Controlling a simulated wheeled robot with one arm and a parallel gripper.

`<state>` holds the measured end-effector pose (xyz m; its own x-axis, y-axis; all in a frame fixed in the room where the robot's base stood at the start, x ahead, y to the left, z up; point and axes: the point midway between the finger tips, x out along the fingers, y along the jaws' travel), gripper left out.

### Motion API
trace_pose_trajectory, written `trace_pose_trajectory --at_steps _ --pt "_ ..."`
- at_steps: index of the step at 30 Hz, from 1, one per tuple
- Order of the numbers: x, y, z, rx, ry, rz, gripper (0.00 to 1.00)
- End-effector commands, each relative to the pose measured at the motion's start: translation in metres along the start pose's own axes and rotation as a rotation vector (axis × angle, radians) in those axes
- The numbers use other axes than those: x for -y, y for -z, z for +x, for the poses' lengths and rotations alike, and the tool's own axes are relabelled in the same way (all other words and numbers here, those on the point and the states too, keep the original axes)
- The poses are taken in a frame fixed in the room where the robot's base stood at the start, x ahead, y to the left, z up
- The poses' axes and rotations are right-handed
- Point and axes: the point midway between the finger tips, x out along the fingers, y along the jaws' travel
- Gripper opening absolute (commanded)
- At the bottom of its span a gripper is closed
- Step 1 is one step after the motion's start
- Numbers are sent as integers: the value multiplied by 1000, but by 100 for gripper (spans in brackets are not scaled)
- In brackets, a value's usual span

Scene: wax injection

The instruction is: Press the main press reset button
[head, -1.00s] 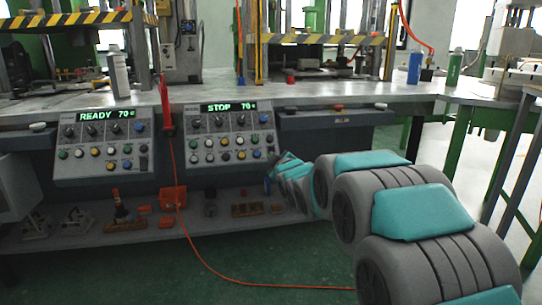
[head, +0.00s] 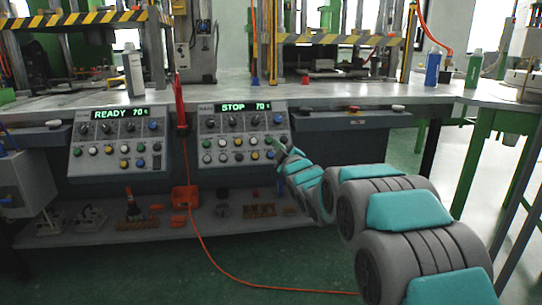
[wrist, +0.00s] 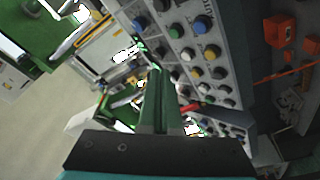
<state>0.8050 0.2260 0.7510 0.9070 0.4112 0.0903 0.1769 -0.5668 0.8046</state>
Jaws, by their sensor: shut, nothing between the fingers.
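Two grey control panels are mounted under the bench in the head view. The left panel (head: 88,165) shows READY 70 and the right panel (head: 204,167) shows STOP 70. Each carries black knobs and rows of coloured buttons. The labels are too small to read, so I cannot tell which button is the main press reset. My gripper (head: 284,148) is shut and empty at the right panel's right edge, by its lower button rows. In the wrist view, my gripper (wrist: 155,72) points along the panel's buttons, near white, blue and yellow ones. Contact with a button cannot be made out.
A red cable (head: 205,250) hangs between the panels and runs over the floor. A lower shelf (head: 90,236) holds orange and metal parts. Bottles, including a blue one (head: 432,68), stand on the bench top (head: 340,95). The green floor in front is open.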

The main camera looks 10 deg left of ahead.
Motion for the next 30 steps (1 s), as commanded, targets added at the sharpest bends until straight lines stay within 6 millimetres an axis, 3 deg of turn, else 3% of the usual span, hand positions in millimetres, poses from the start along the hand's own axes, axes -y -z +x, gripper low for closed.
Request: trace_pose_trajectory --at_steps 18,30 --pt "37 -38 50 1 -1 -1 0" --pt "39 -40 55 0 -1 0 0"
